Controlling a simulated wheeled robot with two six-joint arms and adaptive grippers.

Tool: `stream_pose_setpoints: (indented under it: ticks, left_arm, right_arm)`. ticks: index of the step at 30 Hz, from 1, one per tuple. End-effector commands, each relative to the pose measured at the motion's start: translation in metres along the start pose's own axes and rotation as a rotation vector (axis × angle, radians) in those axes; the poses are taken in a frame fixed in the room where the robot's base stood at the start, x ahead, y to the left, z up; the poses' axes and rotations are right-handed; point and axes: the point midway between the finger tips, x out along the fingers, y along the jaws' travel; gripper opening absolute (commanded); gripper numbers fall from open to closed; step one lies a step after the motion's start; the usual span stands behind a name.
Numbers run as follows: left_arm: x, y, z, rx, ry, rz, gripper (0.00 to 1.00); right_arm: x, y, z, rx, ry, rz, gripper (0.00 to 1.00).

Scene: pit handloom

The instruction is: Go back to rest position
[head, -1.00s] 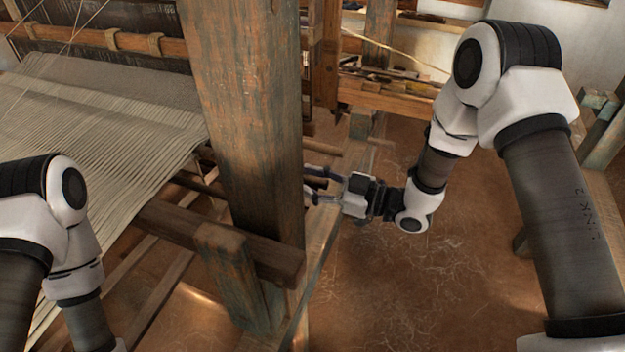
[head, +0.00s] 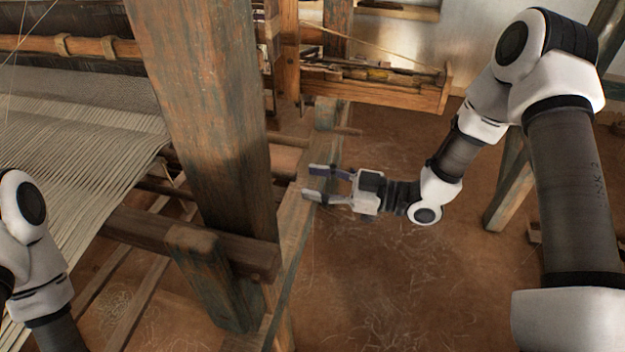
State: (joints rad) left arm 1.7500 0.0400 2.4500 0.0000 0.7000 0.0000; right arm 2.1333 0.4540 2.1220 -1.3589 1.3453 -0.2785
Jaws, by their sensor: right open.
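My right gripper (head: 312,182) is open and empty, its two fingers pointing left. It is to the right of the thick wooden post (head: 205,110) of the loom, clear of it in the picture, in front of the low wooden rail. My left arm shows only at the lower left edge, and its gripper is out of the frame. The pale woven warp (head: 75,160) stretches across the loom at the left.
A wooden tray (head: 375,92) with sticks and tools stands at the back. A lower crossbeam (head: 140,230) joins the post. A slanted wooden leg (head: 508,185) stands at the right behind my right arm. The earthen floor (head: 400,290) at lower middle is open, with loose fibres.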

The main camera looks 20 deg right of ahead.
Motion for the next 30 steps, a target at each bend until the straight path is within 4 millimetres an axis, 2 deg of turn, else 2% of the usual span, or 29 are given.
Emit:
stream_pose_setpoints:
  ticks: [7, 10, 11, 13, 14, 16, 17, 18, 19, 20, 21, 22, 24, 27, 30]
  left_arm:
    - [0.0, 0.0, 0.0, 0.0, 0.0, 0.0, 0.51]
    - [0.002, 0.0, 0.0, 0.0, 0.0, 0.0, 0.51]
    - [0.002, 0.0, 0.0, 0.0, 0.0, 0.0, 0.51]
    - [0.004, 0.0, 0.0, 0.0, 0.0, 0.0, 0.51]
    - [0.005, 0.0, 0.0, 0.0, 0.0, 0.0, 0.51]
    - [0.007, 0.0, 0.0, 0.0, 0.0, 0.0, 0.51]
    - [0.007, 0.0, 0.0, 0.0, 0.0, 0.0, 0.51]
    - [0.008, 0.0, 0.0, 0.0, 0.0, 0.0, 0.51]
    - [0.009, 0.0, 0.0, 0.0, 0.0, 0.0, 0.51]
    - [0.009, 0.0, 0.0, 0.0, 0.0, 0.0, 0.51]
    - [0.009, 0.0, 0.0, 0.0, 0.0, 0.0, 0.51]
    - [0.009, 0.0, 0.0, 0.0, 0.0, 0.0, 0.51]
    - [0.009, 0.0, 0.0, 0.0, 0.0, 0.0, 0.51]
    - [0.009, 0.0, 0.0, 0.0, 0.0, 0.0, 0.51]
    - [0.009, 0.0, 0.0, 0.0, 0.0, 0.0, 0.51]
  right_arm:
    - [0.0, 0.0, 0.001, 0.002, -0.001, 0.0, 0.47]
    - [0.001, -0.012, 0.017, 0.026, -0.024, -0.018, 0.47]
    - [0.002, -0.021, 0.026, 0.039, -0.039, -0.036, 0.47]
    - [0.006, -0.053, 0.054, 0.101, -0.098, -0.081, 0.47]
    - [0.007, -0.068, 0.072, 0.144, -0.151, -0.078, 0.47]
    - [0.001, -0.102, 0.122, 0.265, -0.338, -0.034, 0.47]
    - [-0.006, -0.117, 0.144, 0.322, -0.436, -0.007, 0.47]
    - [-0.02, -0.136, 0.172, 0.398, -0.573, 0.037, 0.47]
    - [-0.034, -0.15, 0.191, 0.452, -0.678, 0.074, 0.47]
    - [-0.051, -0.164, 0.208, 0.507, -0.786, 0.115, 0.47]
    - [-0.075, -0.181, 0.227, 0.577, -0.929, 0.177, 0.47]
    - [-0.095, -0.193, 0.237, 0.627, -1.031, 0.228, 0.47]
    - [-0.14, -0.213, 0.249, 0.734, -1.242, 0.363, 0.47]
    - [-0.187, -0.226, 0.248, 0.859, -1.43, 0.551, 0.47]
    - [-0.207, -0.233, 0.247, 0.936, -1.511, 0.651, 0.47]
